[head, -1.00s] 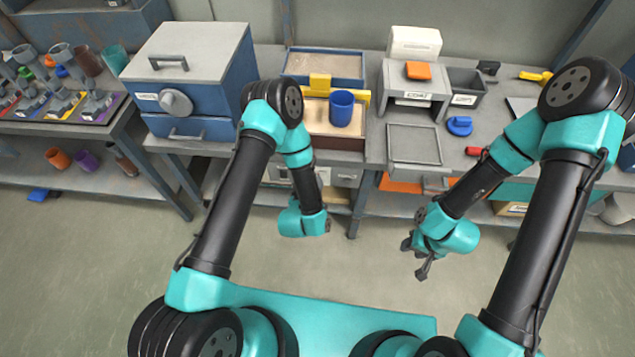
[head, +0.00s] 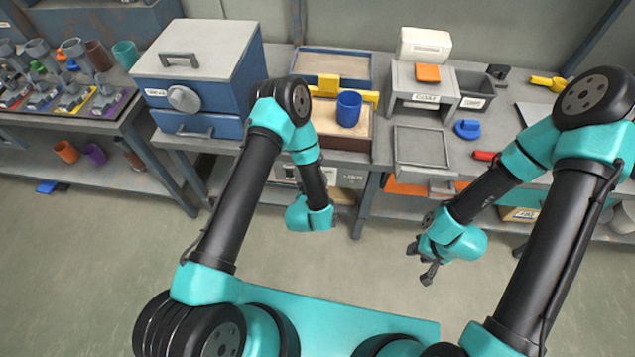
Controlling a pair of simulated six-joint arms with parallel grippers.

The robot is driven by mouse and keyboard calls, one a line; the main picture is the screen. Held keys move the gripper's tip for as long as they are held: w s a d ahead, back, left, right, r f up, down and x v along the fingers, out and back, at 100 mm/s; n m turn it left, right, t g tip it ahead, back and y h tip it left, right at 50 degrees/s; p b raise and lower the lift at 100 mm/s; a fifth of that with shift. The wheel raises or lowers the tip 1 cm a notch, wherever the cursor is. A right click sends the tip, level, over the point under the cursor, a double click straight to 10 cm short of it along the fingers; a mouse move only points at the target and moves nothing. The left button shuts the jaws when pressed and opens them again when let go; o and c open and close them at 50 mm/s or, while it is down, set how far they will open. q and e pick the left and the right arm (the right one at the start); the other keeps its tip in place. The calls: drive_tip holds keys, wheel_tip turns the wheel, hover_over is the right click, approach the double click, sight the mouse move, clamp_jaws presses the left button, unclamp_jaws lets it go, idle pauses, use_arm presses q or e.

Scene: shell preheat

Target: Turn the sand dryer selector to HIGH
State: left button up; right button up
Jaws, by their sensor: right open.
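A blue box with a pale lid and a round grey knob (head: 184,99) stands at the back left of the bench; its label is too small to read. A pale panel (head: 285,172) with small dark details sits under the sand trays, partly behind my left arm. I cannot tell which of these carries the sand dryer selector or where it points. My right gripper (head: 424,260) is open and empty, in front of the bench and apart from both. My left arm ends in front of the bench below the sand trays; its fingers are hidden.
A sand tray (head: 368,141) holds a blue cup (head: 349,109) beside a yellow piece (head: 328,85). A grey stand (head: 398,84) bears an orange block (head: 428,73). A grey framed tray (head: 422,148) and a blue knob-like piece (head: 467,129) lie to the right. The floor before the bench is clear.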

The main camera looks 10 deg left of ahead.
use_arm(q)
drive_tip(key=shift+m+y, duration=0.3)
drive_tip(key=shift+m, duration=0.2)
drive_tip(key=shift+c, duration=0.2)
drive_tip(key=o, duration=0.9)
drive_tip(key=shift+s, duration=0.15)
